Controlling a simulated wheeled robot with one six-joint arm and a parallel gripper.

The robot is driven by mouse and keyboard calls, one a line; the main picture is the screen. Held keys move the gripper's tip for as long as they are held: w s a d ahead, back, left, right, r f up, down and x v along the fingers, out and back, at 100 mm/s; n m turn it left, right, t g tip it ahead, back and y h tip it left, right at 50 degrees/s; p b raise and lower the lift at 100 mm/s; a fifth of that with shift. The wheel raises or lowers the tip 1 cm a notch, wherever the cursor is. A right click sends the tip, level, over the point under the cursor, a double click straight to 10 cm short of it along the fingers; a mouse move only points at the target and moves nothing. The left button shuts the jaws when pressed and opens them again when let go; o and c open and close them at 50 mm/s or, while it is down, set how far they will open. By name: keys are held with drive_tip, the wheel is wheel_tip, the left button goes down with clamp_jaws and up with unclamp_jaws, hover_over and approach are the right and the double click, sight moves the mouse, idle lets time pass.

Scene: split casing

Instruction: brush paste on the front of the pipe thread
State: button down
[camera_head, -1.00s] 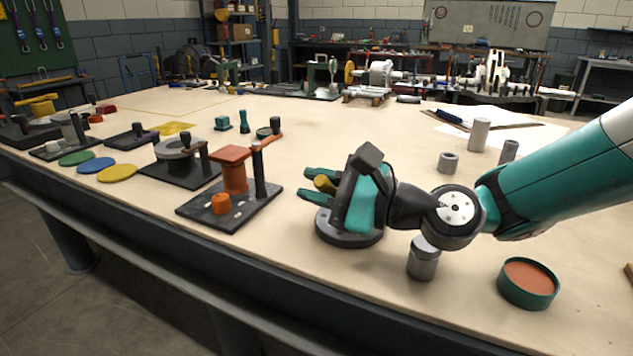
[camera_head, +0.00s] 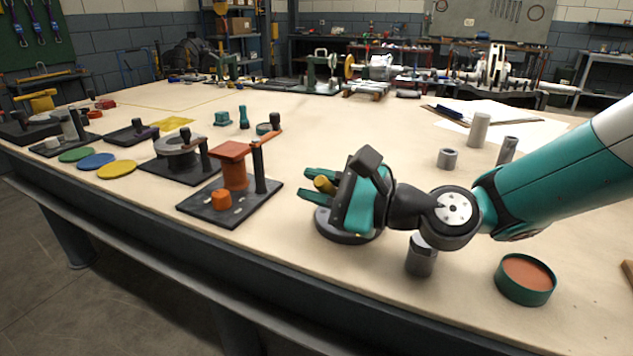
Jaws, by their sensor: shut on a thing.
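My gripper (camera_head: 318,186) is in the middle of the view, its teal fingers pointing left. It is shut on a brass-coloured round piece (camera_head: 325,184), whose end shows between the fingers. I cannot tell if this is the brush handle or part of the pipe. A dark round base (camera_head: 336,233) stands on the bench directly below and behind my gripper; anything on it is mostly hidden. No pipe thread or bristles can be made out. A green tub (camera_head: 525,280) of orange-brown paste stands at the right front, apart from my gripper. A grey metal cylinder (camera_head: 420,260) stands below my wrist.
A black plate with an orange block stand (camera_head: 232,200) and a dark post is close left of my gripper. Grey cylinders (camera_head: 478,130) stand behind my arm. Coloured discs (camera_head: 116,169) lie at the left. The bench's front edge runs below.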

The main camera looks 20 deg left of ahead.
drive_tip(key=shift+p, duration=0.4)
drive_tip(key=shift+r+p, duration=0.45)
drive_tip(key=shift+p, duration=0.15)
idle(0.5)
drive_tip(key=s, duration=0.6)
drive_tip(key=shift+a, duration=0.25)
drive_tip(key=shift+w, duration=0.1)
idle(0.4)
